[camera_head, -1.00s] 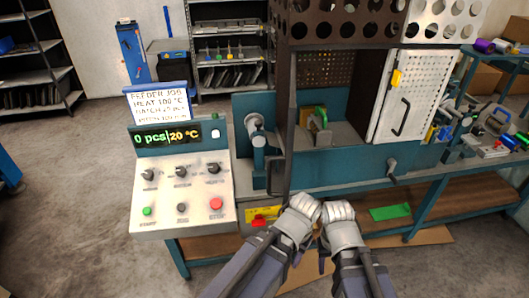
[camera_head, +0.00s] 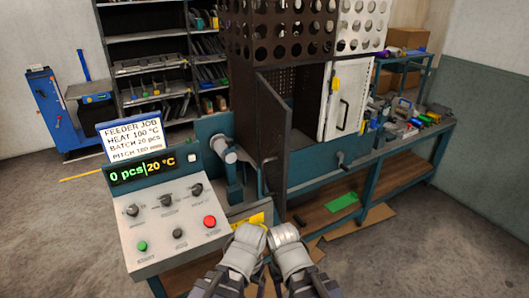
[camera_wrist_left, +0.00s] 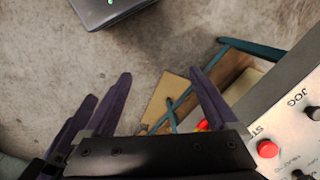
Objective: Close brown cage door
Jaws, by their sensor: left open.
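The brown cage door (camera_head: 274,130) is a dark brown upright panel standing open at the front of the cage, its face seen at a steep angle. The brown perforated cage (camera_head: 270,38) stands above and behind it. My left gripper (camera_head: 246,246) is low in the middle of the head view, below and in front of the door, not touching it. The left wrist view shows its fingers (camera_wrist_left: 163,90) spread with nothing between them. My right gripper (camera_head: 284,243) is close beside it; its fingers are hidden behind its own wrist.
A control panel (camera_head: 175,222) with knobs and buttons stands at left, close to my left gripper. The teal bench (camera_head: 400,150) runs to the right and carries small tools. Floor is open at right.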

